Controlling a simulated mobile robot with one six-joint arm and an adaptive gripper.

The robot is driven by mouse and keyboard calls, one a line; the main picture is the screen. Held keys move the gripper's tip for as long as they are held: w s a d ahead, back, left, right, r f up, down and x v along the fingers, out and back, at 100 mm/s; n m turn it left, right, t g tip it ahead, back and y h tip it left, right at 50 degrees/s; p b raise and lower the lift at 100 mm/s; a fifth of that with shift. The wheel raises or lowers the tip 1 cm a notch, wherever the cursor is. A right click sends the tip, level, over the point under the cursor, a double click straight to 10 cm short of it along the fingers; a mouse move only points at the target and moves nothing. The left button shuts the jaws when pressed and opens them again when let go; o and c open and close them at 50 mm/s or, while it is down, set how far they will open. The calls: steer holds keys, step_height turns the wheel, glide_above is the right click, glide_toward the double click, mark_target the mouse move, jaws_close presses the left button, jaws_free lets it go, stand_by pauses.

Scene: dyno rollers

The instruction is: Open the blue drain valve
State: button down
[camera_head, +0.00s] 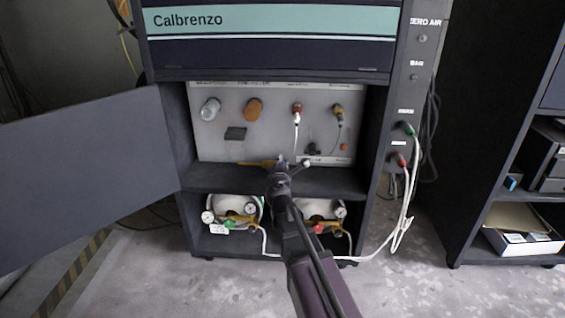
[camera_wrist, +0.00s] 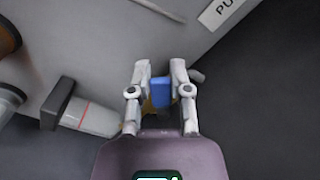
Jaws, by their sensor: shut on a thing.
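My gripper (camera_wrist: 160,72) is shut on a blue handle (camera_wrist: 160,90), which sits between its two fingers in the wrist view. I take this handle to be the blue drain valve. A bit of brass colour shows just below it; the rest of the valve is hidden by the fingers and my wrist. In the head view my gripper (camera_head: 294,163) is at the lower edge of the light grey panel (camera_head: 275,105) inside the open cabinet. The blue handle cannot be made out there. How far the valve is turned cannot be told.
The open door (camera_head: 85,170) fills the left; a white hose (camera_head: 410,205) hangs right.

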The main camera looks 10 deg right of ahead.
steer(key=c, duration=0.5)
jaws_free()
steer(key=shift+c, duration=0.2)
steer(key=shift+s, duration=0.1)
steer(key=shift+v, duration=3.65)
